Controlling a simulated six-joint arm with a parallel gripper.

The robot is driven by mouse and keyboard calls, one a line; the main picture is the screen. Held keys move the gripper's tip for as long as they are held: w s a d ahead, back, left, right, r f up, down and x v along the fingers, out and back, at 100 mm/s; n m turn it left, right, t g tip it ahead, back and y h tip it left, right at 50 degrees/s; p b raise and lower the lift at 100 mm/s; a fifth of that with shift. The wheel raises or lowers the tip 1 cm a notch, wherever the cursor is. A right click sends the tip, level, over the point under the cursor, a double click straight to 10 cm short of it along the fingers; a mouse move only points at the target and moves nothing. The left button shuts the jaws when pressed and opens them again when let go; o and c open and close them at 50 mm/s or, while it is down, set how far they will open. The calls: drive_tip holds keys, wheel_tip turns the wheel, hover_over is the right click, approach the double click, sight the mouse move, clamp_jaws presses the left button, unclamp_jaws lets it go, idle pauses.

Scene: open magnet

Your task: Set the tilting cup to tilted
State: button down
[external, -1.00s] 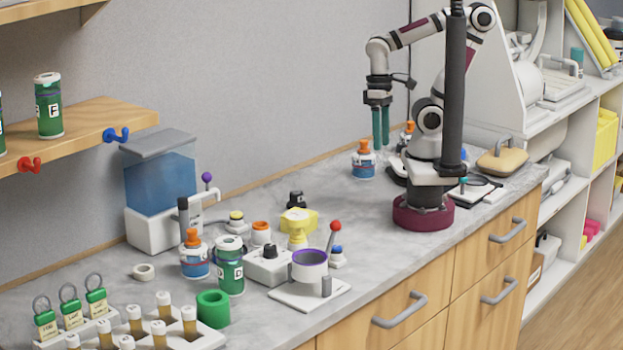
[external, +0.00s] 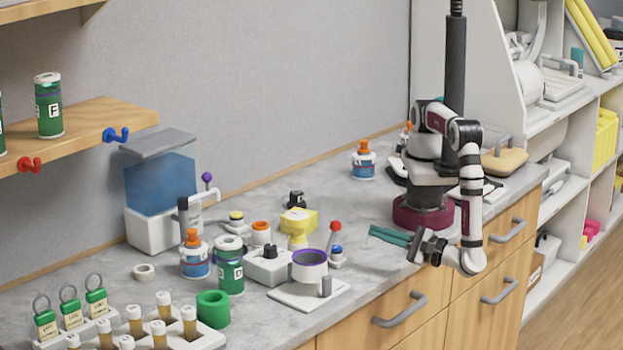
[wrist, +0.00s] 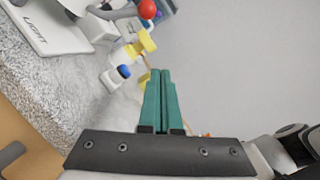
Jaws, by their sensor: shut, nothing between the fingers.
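The tilting cup (external: 309,267) is a white cup with a purple rim, on a white base plate (external: 292,294) with a short grey post (external: 326,286) beside it. It stands near the counter's front edge and looks upright in the external view. My gripper (external: 372,233) has teal fingers, which point left over the counter, to the right of the cup and apart from it. In the wrist view the fingers (wrist: 160,72) are together with nothing between them. A white lettered plate (wrist: 45,25) shows at upper left there; I cannot tell if it is the cup's base.
A red-knobbed lever (external: 335,226) and a blue button (external: 337,250) stand just behind the cup. A black-knobbed box (external: 266,266) and a green canister (external: 230,266) are to its left.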

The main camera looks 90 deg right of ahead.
drive_tip(key=s+a+f+n+t+y, duration=0.2)
drive_tip(key=s+f+n+t+y, duration=0.2)
drive_tip(key=s+n+y, duration=0.1)
drive_tip(key=shift+a+f+n, duration=0.35)
drive_tip(key=shift+a+n, duration=0.05)
drive_tip(key=shift+n, duration=0.2)
drive_tip(key=x, duration=1)
drive_tip(key=shift+w, duration=0.1)
drive_tip(key=shift+w+a+r, duration=0.25)
drive_tip(key=shift+w+a, duration=0.05)
drive_tip(key=shift+w, duration=0.2)
drive_tip(key=shift+w+a+r, duration=0.3)
drive_tip(key=shift+w, duration=0.2)
drive_tip(key=shift+w+a+r, duration=0.3)
drive_tip(key=shift+w+a, duration=0.05)
drive_tip(key=shift+w, duration=0.15)
drive_tip(key=shift+r, duration=0.1)
